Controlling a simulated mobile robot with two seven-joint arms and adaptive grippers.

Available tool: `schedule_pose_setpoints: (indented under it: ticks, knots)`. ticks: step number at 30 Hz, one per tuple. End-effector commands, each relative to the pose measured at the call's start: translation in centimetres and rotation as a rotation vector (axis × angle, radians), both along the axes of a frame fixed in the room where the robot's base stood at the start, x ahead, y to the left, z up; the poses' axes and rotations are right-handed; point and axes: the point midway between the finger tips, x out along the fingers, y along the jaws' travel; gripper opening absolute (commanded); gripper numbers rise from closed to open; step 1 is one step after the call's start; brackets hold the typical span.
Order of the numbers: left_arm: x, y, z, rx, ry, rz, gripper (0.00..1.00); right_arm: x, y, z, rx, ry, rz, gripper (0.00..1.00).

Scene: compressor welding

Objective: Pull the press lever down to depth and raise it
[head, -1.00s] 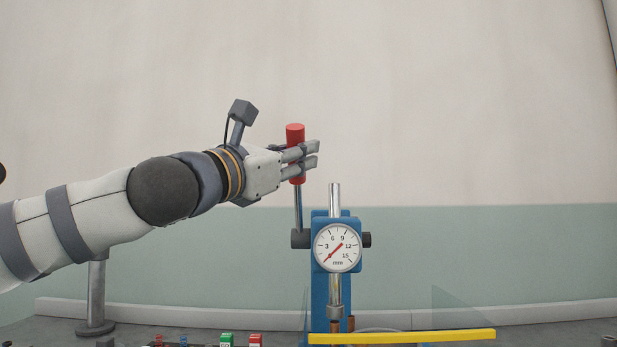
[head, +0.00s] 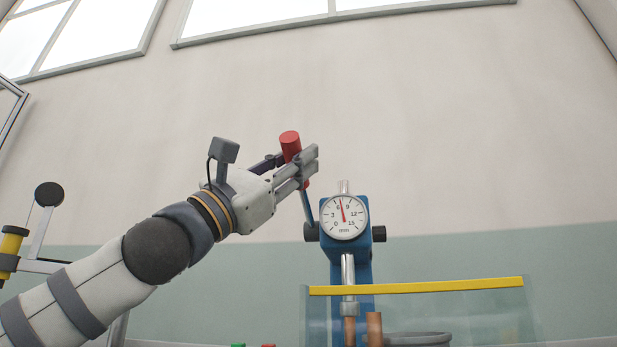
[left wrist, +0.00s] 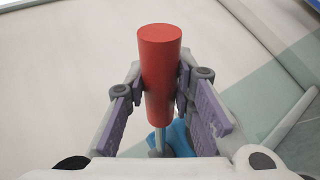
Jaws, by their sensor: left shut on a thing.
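The press (head: 364,270) is a blue column with a round dial (head: 344,217) marked in mm. The dial needle points nearly straight up, a little past 6. The press lever is a thin metal rod with a red handle (head: 290,141), and it leans from its dark hub up to the left. My left gripper (head: 304,167) is shut on the red handle. In the left wrist view the handle (left wrist: 159,75) stands between the two purple finger pads (left wrist: 158,105). The steel ram (head: 347,270) reaches down toward a copper tube (head: 349,330). My right gripper is not in view.
A clear guard with a yellow top edge (head: 420,287) stands in front of the press's lower part. A second copper piece (head: 375,330) and a grey round rim (head: 418,339) show behind it. The wall around the handle is clear.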

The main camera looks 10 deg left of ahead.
Motion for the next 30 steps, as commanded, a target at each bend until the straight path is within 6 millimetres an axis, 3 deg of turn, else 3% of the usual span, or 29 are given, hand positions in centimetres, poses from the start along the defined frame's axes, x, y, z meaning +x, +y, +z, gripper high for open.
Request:
schedule_pose_setpoints:
  ticks: [15,16,18,26,30]
  knots:
    - [-0.1,0.1,-0.3,0.005,-0.015,-0.001,0.0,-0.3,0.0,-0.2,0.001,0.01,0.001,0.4]
    - [-0.1,0.1,-0.3,0.005,-0.015,-0.001,0.29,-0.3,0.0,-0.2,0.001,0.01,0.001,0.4]
    - [-0.1,0.2,-0.3,0.005,-0.014,-0.002,0.44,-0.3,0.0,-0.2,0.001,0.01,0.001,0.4]
    - [0.0,0.2,-0.3,0.003,-0.013,-0.001,0.44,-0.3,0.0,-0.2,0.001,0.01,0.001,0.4]
    - [-0.6,1.1,-1.3,0.002,-0.011,0.0,0.44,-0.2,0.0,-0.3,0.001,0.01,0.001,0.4]
